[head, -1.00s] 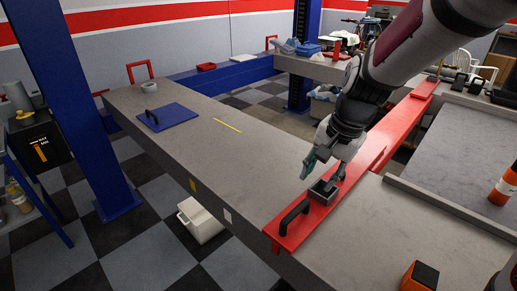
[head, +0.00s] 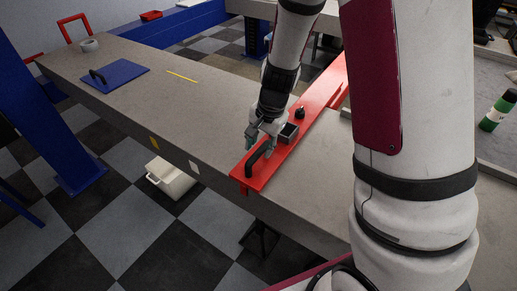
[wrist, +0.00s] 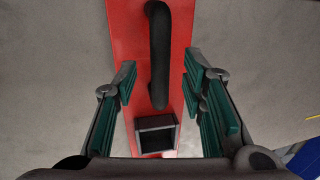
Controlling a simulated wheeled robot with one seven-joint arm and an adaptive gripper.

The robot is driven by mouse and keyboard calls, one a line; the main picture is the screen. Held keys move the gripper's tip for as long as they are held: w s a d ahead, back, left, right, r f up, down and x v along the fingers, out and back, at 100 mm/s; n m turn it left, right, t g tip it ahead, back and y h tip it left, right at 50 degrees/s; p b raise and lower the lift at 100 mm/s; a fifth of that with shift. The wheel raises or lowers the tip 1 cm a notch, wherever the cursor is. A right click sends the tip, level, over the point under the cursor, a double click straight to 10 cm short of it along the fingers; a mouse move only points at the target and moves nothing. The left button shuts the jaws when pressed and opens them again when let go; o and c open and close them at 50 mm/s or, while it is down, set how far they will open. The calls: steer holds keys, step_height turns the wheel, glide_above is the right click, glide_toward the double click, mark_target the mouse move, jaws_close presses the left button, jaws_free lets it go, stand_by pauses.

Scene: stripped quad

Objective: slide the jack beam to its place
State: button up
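The jack beam (head: 312,112) is a long red bar lying across the grey ledge. It has a black handle (head: 257,160) near its front end, with a small dark open box (head: 288,132) and a black knob (head: 299,112) behind it. In the wrist view the handle (wrist: 159,50) runs lengthwise along the red bar, with the box (wrist: 156,134) closer to me. My gripper (head: 262,145) is open, just above the handle. In the wrist view its green-padded fingers (wrist: 163,95) stand on either side of the handle line, apart from it.
A yellow line (head: 182,76) marks the grey ledge (head: 190,105). A blue plate with a black handle (head: 115,74) lies farther left, near a grey ring (head: 89,45). A blue post (head: 45,125) stands left. A white box (head: 170,178) sits on the checkered floor.

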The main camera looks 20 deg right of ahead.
steer(key=shift+w+a+f, duration=0.15)
steer(key=shift+w+f, duration=0.05)
steer(key=shift+f, duration=0.9)
jaws_close()
steer(key=shift+w, duration=0.1)
